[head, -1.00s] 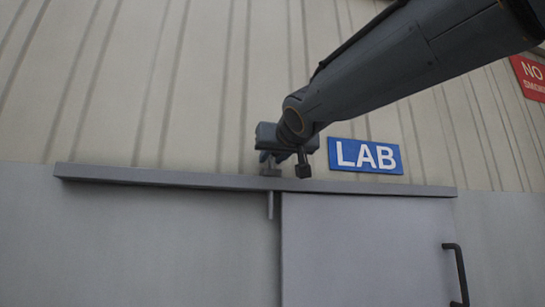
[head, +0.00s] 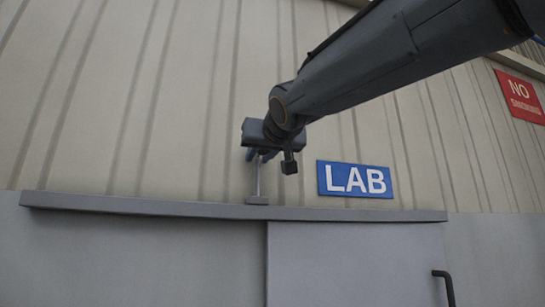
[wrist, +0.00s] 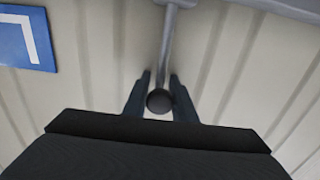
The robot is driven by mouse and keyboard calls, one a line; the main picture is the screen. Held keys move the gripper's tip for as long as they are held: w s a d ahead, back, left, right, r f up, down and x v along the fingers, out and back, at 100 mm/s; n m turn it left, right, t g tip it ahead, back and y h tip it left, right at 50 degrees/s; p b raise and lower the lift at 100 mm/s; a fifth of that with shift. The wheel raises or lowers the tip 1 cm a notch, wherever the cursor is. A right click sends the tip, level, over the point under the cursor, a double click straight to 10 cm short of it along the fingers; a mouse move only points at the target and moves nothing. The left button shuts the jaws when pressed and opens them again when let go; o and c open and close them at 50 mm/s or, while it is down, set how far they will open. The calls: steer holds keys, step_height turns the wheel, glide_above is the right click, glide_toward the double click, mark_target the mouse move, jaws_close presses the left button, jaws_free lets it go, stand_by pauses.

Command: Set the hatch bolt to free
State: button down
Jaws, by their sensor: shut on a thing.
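The hatch bolt (head: 258,181) is a thin grey upright rod with a dark round knob at its end. It stands up out of a small bracket (head: 257,200) on the door's top rail. No part of the rod shows below the rail. My gripper (head: 258,158) is above the rail, shut on the bolt. In the wrist view, my two fingers (wrist: 160,80) lie on either side of the knob (wrist: 159,101), and the rod (wrist: 168,45) runs from it up to the rail.
The grey rail (head: 130,205) runs across the ribbed wall above a grey door panel (head: 350,265) with a dark handle (head: 447,287). A blue LAB sign (head: 355,180) is right of the bolt. A red sign (head: 521,96) hangs farther right.

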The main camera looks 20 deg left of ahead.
steer(key=shift+s+r, duration=0.15)
steer(key=shift+r, duration=0.3)
steer(key=c, duration=1.6)
jaws_free()
steer(key=shift+o, duration=0.6)
steer(key=shift+f, duration=0.15)
steer(key=b+v, duration=0.2)
steer(key=v, duration=0.5)
steer(key=shift+s+d, duration=0.2)
steer(key=shift+d, duration=0.1)
